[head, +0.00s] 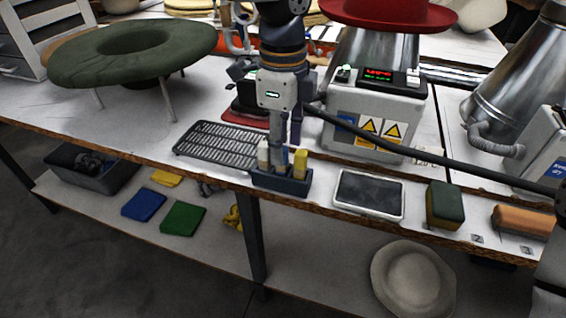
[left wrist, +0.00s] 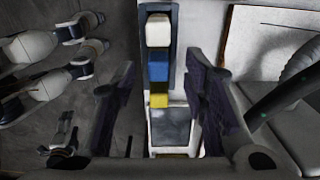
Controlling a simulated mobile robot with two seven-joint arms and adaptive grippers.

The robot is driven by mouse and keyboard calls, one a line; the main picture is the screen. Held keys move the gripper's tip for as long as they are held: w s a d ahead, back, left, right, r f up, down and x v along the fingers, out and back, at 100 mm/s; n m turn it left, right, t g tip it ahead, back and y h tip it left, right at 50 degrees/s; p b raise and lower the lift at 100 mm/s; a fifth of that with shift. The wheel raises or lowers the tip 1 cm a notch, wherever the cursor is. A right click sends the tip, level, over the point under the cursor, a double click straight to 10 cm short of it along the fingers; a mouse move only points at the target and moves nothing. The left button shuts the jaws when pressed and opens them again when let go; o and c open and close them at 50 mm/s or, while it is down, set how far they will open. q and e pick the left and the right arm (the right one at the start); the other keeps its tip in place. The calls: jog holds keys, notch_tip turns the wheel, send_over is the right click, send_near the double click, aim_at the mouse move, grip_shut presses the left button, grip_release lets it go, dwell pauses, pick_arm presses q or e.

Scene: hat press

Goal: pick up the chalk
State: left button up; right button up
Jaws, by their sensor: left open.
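White chalk (head: 263,155), blue chalk (head: 283,159) and yellow chalk (head: 300,162) stand upright in a dark holder (head: 281,182) at the table's front edge. The left wrist view shows the white (left wrist: 158,31), blue (left wrist: 159,71) and yellow (left wrist: 159,101) chalk in a row in the holder (left wrist: 174,40). My left gripper (head: 284,143) points down just behind and above the chalk and partly overlaps it. In the left wrist view the open jaws (left wrist: 161,75) lie on either side of the row, with nothing visibly clamped. My right gripper is not seen.
A black slotted rack (head: 222,142) lies left of the holder and a framed slate (head: 368,193) right of it. A control box (head: 377,115) stands behind, with a dark hose (head: 430,157) crossing rightwards. A green-topped block (head: 444,204) and brown brush (head: 522,222) lie further right.

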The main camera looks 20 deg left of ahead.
pick_arm(q)
notch_tip(320, 180, down, 3)
jog(key=shift+s+r, duration=0.1)
jog(key=shift+r, duration=0.05)
grip_shut()
notch_tip(320, 180, up, 10)
jog(key=shift+r, duration=0.1)
dwell(0.3)
